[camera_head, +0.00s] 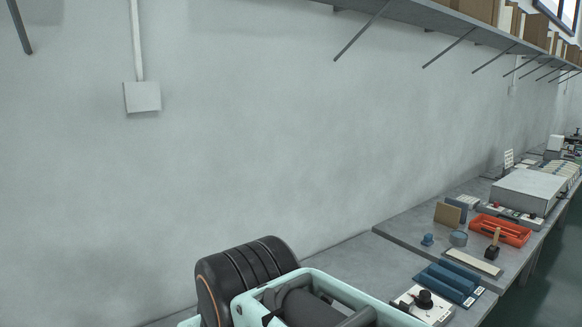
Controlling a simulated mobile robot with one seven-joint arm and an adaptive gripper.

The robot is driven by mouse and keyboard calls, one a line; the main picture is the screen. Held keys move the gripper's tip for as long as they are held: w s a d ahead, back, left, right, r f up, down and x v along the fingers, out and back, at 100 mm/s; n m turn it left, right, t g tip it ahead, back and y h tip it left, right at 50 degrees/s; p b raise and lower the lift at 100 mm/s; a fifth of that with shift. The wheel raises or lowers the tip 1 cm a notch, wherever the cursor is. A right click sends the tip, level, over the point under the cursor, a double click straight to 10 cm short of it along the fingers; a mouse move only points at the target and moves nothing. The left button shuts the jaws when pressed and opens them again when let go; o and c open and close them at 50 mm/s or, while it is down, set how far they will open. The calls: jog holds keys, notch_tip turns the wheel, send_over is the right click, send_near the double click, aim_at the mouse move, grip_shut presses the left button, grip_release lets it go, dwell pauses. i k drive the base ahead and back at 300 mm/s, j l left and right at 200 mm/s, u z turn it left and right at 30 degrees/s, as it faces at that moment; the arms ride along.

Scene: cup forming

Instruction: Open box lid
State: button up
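A large pale grey box (528,188) with a flat top stands on the bench at the right. Its top looks flat and closed; I cannot tell whether it is the task's box or where a lid seam runs. My gripper is not in view, so its place relative to the box and its opening cannot be seen.
An orange-red tray (507,238) lies in front of the pale box. A shelf (420,18) hangs above.

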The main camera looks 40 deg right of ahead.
aim_at(550, 187)
jog(key=k+l+z, duration=0.1)
jog(key=k+z, duration=0.35)
jog(key=z, duration=1.25)
jog(key=i+l+z, duration=0.2)
jog(key=z, duration=0.2)
jog(key=i+l+z, duration=0.2)
jog(key=z, duration=0.2)
jog(key=i+l, duration=0.2)
jog(key=i, duration=0.35)
jog(key=i+l, duration=0.15)
jog(key=i, duration=0.45)
jog(key=i+l, duration=0.2)
jog(key=i, duration=0.35)
jog(key=i+l, duration=0.2)
jog(key=i, duration=0.35)
jog(key=i+l, duration=0.15)
jog(key=i, duration=0.45)
jog(key=i+l, duration=0.3)
jog(key=i, duration=0.25)
jog(key=i+l, duration=0.3)
jog(key=i, duration=0.2)
jog(key=i+l+u, duration=0.1)
jog(key=i+l, duration=0.2)
jog(key=i, duration=0.25)
